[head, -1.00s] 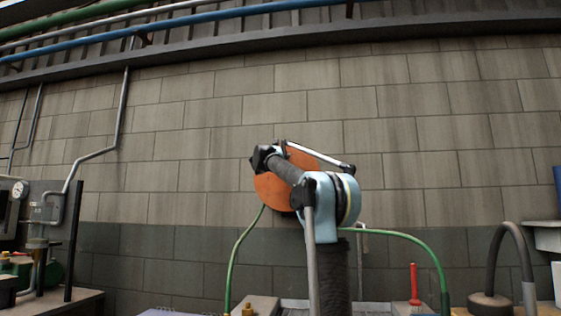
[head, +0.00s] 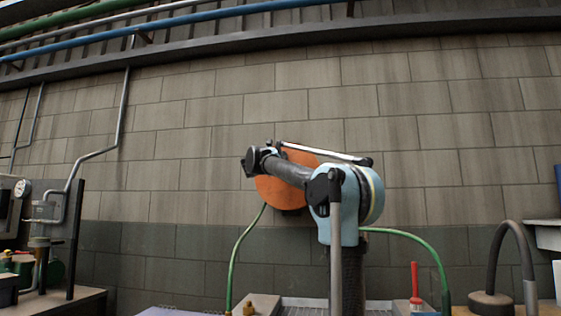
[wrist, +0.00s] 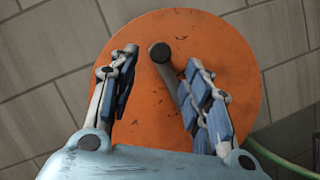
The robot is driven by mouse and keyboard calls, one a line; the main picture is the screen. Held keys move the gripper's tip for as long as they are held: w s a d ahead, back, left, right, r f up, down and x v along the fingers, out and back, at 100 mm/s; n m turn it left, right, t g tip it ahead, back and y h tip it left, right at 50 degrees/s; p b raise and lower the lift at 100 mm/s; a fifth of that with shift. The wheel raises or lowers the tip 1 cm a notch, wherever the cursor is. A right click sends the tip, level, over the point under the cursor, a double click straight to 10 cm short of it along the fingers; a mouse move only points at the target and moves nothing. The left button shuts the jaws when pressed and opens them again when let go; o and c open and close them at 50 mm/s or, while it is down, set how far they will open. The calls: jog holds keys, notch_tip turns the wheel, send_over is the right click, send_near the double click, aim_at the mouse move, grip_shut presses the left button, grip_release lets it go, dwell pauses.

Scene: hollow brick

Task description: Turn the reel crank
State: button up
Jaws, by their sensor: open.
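The orange reel disc (head: 272,190) is mounted at the block wall, partly hidden behind my arm in the head view. In the wrist view the orange disc (wrist: 165,35) fills the middle. Its crank (wrist: 160,53) is a grey bar with a dark round knob at the upper end, pointing towards the camera. My gripper (wrist: 160,75) is open, with blue-padded fingers on both sides of the crank. The right finger is close to the crank bar; I cannot tell if it touches. The left finger is clearly apart from it. In the head view the gripper is hidden by my arm.
A green hose (head: 233,262) hangs from the reel, and another green hose (head: 420,246) curves down to the right. A red-handled tool (head: 415,285) and a bent grey pipe (head: 497,240) stand at the lower right. A bench with a gauge (head: 22,189) is at the left.

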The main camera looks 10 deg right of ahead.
jog(key=shift+v, duration=2.1)
jog(key=shift+f, duration=0.1)
